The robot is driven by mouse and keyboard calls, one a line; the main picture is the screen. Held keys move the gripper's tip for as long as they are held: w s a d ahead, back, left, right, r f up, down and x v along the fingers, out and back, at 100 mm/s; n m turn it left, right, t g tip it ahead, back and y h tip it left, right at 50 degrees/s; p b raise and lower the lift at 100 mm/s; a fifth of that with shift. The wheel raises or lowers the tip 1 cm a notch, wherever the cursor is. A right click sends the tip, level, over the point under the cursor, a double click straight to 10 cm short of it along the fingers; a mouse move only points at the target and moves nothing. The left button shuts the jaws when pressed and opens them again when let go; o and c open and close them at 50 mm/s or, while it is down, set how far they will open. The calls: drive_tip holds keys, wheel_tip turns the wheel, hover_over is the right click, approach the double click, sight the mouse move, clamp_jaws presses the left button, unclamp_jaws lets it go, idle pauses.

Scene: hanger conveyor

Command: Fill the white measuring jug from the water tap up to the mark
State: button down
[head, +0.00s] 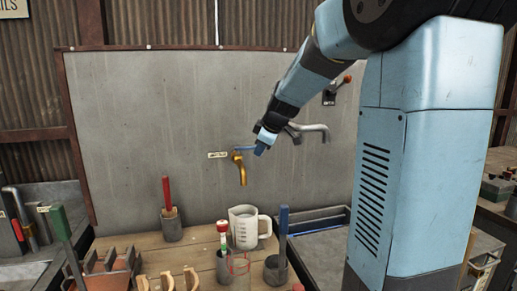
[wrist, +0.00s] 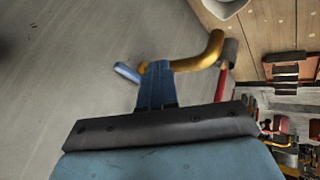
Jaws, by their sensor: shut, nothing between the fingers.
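The white measuring jug (head: 243,230) stands upright on the wooden bench under the brass water tap (head: 241,172), its handle to the right. Its fill level and mark are too small to read. No stream shows between spout and jug. The tap has a blue lever (head: 243,149). My gripper (head: 259,151) is shut and empty, close beside the lever at the tap's right. In the wrist view my blue fingers (wrist: 157,87) are together in front of the brass tap (wrist: 205,56), with the blue lever (wrist: 126,73) just left. I cannot tell whether they touch it.
A red-handled tool in a grey pot (head: 171,228) stands left of the jug. A blue-handled tool in a pot (head: 276,267) and a red-and-green-topped item (head: 222,238) stand near the jug. A grey spout (head: 312,129) is on the wall at right. Wooden racks fill the front left.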

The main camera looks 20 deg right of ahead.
drive_tip(key=w+d+v, duration=0.1)
drive_tip(key=d+v, duration=0.1)
drive_tip(key=v, duration=0.7)
drive_tip(key=shift+r, duration=0.2)
drive_tip(key=s+a+f+m, duration=0.2)
drive_tip(key=s+f+m, duration=0.1)
drive_tip(key=s, duration=0.6)
drive_tip(key=s+a+f+m+g+h, duration=0.1)
drive_tip(key=s+a+f+m, duration=0.2)
drive_tip(key=s, duration=0.7)
drive_tip(key=s+a+f+m, duration=0.2)
drive_tip(key=s+m, duration=0.3)
drive_tip(key=s, duration=0.4)
drive_tip(key=shift+s+a+f+m+g+h, duration=0.2)
drive_tip(key=shift+a+f+m+g+h, duration=0.1)
drive_tip(key=shift+f, duration=0.6)
